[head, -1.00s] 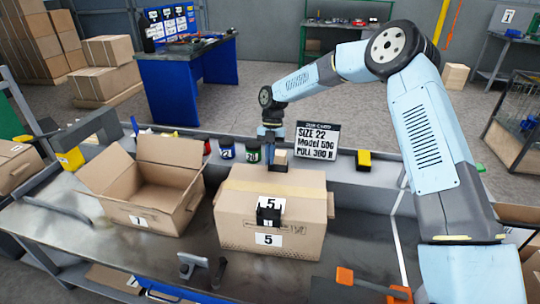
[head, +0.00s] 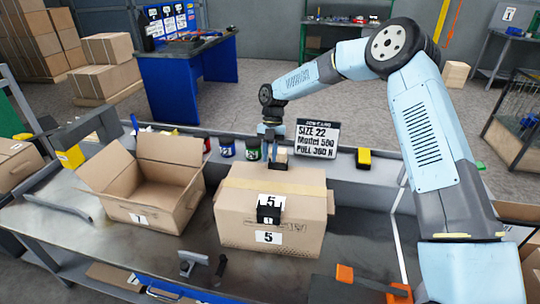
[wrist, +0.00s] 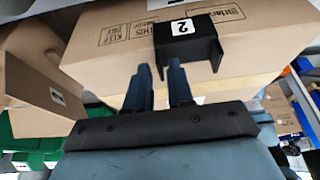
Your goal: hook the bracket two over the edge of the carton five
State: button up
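Another black bracket (head: 268,212) hangs on the near edge.
An open carton (head: 140,212) stands close on the left. Behind carton five are small cups (head: 227,147), a sign card (head: 317,139) and a yellow-black object (head: 363,158).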

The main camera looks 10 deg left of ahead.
jog(key=shift+o, duration=0.9)
jog(key=shift+r, duration=0.1)
jog(key=v, duration=1.3)
jog(key=shift+w+r, duration=0.15)
jog(key=shift+r, duration=0.05)
